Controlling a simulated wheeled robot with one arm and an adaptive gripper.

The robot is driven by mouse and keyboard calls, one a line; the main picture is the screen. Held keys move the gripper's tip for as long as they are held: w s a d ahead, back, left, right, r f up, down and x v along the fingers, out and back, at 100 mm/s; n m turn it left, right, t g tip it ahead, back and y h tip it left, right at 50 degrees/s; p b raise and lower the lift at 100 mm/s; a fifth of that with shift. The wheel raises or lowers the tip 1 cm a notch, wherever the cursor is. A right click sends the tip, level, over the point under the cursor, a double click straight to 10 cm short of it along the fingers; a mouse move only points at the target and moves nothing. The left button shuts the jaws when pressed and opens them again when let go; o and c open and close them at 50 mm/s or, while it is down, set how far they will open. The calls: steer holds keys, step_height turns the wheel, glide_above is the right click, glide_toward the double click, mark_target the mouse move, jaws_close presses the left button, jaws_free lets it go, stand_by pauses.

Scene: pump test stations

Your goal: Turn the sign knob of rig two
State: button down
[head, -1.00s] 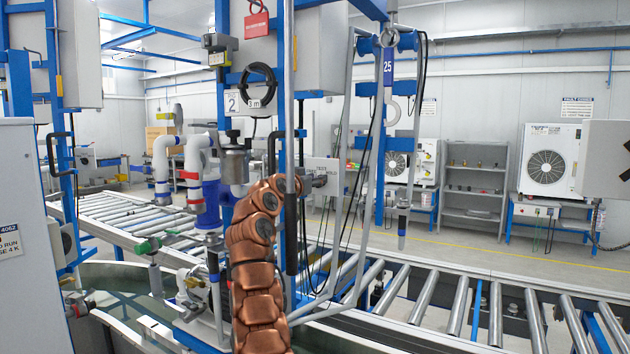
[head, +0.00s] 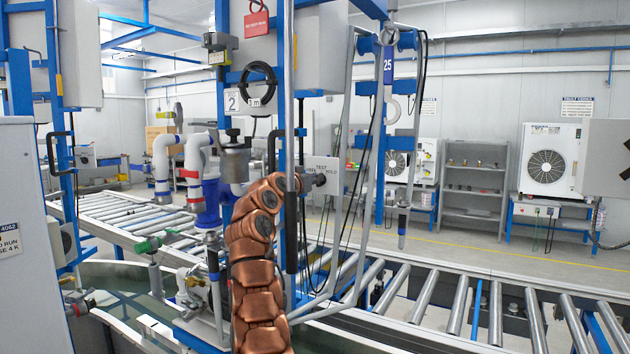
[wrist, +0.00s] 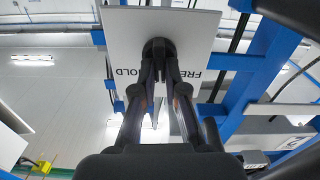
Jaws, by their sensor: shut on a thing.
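The sign of rig two is a white plate (head: 327,166) on the blue frame, with TEST, FREE and HOLD lettering. In the wrist view the plate (wrist: 117,32) appears upside down, with FREE at right and HOLD at left. Its dark round knob (wrist: 158,46) sits at the plate's middle. My gripper (wrist: 160,70) is shut on the knob, one finger on each side. In the head view the knob (head: 320,180) is small and partly covered by my gripper. I cannot tell which word the knob points to.
A "2" tag (head: 232,101) and a black cable coil (head: 259,84) hang left of the sign. Grey posts (head: 290,120) and hanging cables stand close around my arm. A roller conveyor (head: 420,300) runs below. The floor behind it is open.

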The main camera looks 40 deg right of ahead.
steer(key=shift+w+a+f+n+b, duration=0.15)
steer(key=shift+n+b, duration=0.4)
steer(key=shift+n, duration=1.4)
steer(key=shift+w+d+f+n+b, duration=0.15)
steer(key=shift+n+b, duration=0.35)
steer(key=shift+n, duration=1.45)
steer(key=shift+a+r, duration=0.1)
steer(key=c, duration=1.2)
jaws_free()
steer(key=shift+a, duration=0.15)
